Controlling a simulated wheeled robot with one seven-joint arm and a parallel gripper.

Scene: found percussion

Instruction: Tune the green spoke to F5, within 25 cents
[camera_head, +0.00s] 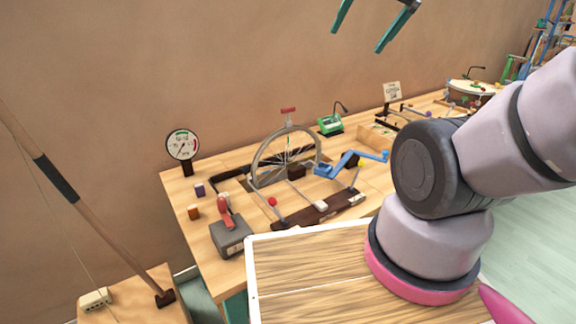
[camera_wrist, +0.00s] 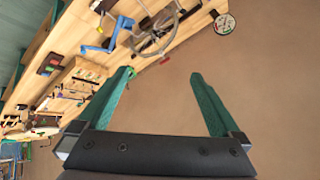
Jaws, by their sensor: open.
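A grey spoked wheel (camera_head: 262,146) stands upright in a slot of the wooden workbench (camera_head: 180,186); its rim also shows at the top of the wrist view (camera_wrist: 158,48). Its thin spokes are too small for me to tell which is green. A round dial with a needle (camera_head: 182,145) stands at the bench's back left and also shows in the wrist view (camera_wrist: 224,23). A red-topped piece (camera_head: 288,110) sits above the wheel. My gripper (camera_head: 356,42) is open and empty, high in front of the wall, well above and apart from the wheel.
A blue crank (camera_head: 340,166) and a dark bar (camera_head: 318,211) with small knobs lie right and in front of the wheel. A grey block with a red handle (camera_head: 230,235) sits front left. A green box with a gooseneck (camera_head: 330,124) stands behind. The air around my gripper is clear.

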